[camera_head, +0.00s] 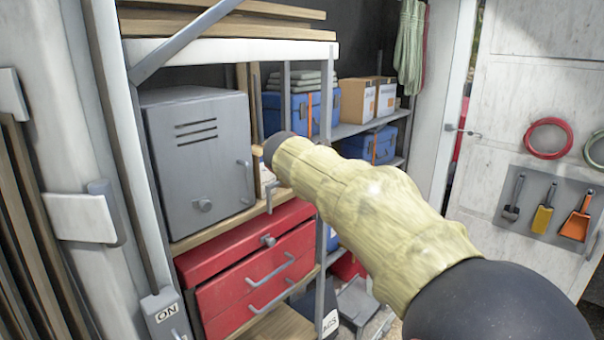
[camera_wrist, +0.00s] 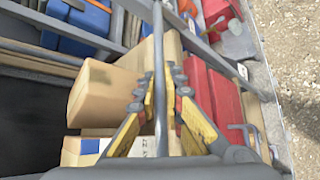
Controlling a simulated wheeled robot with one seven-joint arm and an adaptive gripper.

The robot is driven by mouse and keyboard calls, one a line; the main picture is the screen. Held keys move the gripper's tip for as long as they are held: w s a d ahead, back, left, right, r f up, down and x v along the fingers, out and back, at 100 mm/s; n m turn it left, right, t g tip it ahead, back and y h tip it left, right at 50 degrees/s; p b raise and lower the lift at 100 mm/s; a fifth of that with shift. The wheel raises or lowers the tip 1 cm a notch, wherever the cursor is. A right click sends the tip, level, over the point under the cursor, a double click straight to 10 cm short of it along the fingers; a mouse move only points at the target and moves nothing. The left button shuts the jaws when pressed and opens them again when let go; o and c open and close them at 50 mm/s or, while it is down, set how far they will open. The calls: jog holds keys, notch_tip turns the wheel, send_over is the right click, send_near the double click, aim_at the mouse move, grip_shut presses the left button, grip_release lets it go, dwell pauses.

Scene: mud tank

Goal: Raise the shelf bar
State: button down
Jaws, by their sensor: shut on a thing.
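The shelf bar (camera_wrist: 158,50) is a thin grey rod in the wrist view, running from the top edge down between my fingers. My gripper (camera_wrist: 160,98) has yellow fingers with dark grey joints, one on each side of the bar, shut on it. In the head view my pale, cloth-covered arm reaches toward the shelves and its dark wrist hides most of the gripper. A short grey piece with a bent end (camera_head: 271,197) shows just below the wrist; I cannot tell whether it is part of the bar.
A grey metal cabinet (camera_head: 198,160) stands on the near shelf, left of my wrist, above a red drawer chest (camera_head: 250,277). Cardboard boxes (camera_head: 358,100) and blue cases (camera_head: 376,145) fill the shelves behind. A tan box (camera_wrist: 104,92) is close left of my fingers.

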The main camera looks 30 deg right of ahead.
jog(key=c, duration=2.1)
grip_release()
jog(key=shift+w+f, duration=0.1)
jog(key=shift+w, duration=0.1)
jog(key=shift+o, duration=1)
jog(key=shift+s, duration=0.1)
jog(key=v, duration=1.2)
